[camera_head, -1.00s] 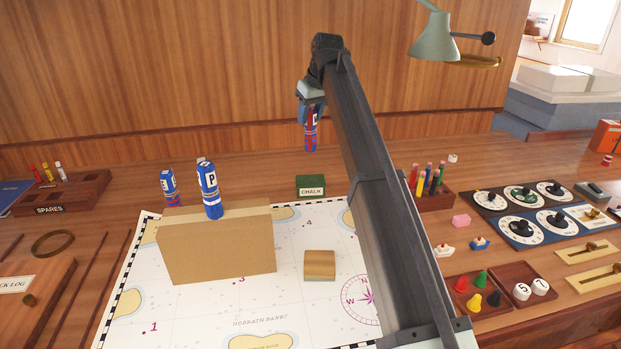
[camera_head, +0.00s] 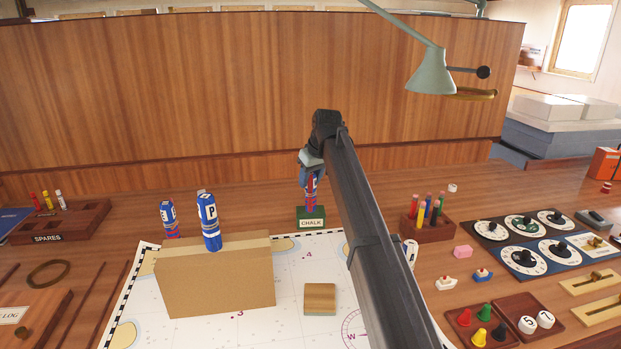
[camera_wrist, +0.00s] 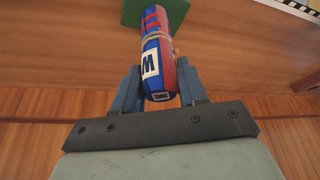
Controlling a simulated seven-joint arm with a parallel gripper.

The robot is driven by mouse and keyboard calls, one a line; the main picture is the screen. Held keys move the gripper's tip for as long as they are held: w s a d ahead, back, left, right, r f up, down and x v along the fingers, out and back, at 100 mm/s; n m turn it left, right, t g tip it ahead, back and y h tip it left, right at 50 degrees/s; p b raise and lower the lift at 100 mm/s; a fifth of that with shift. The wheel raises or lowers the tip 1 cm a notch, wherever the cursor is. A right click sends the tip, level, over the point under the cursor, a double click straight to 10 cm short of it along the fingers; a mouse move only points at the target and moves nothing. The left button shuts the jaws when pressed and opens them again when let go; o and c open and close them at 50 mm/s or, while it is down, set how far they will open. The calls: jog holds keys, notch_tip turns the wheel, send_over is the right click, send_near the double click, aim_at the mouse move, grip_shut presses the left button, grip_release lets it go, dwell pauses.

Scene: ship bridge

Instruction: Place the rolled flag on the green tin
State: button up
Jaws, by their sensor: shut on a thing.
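My gripper (camera_head: 311,170) is shut on a rolled flag (camera_head: 311,196), red and blue with a white W label. The flag hangs upright, its lower end at the top of the green tin (camera_head: 311,224) marked CHALK. I cannot tell whether they touch. In the wrist view the flag (camera_wrist: 158,50) sits between the blue fingers (camera_wrist: 158,88), and its far end overlaps the green tin (camera_wrist: 131,12). The tin stands on the desk behind the chart.
A cardboard box (camera_head: 215,284) stands on the chart left of the tin. A wooden block (camera_head: 320,298) lies in front; a pencil holder (camera_head: 424,230) stands right.

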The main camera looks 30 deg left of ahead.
jog(key=shift+f, duration=0.1)
jog(key=o, duration=1.1)
jog(key=v, duration=1.2)
jog(key=shift+s, duration=0.1)
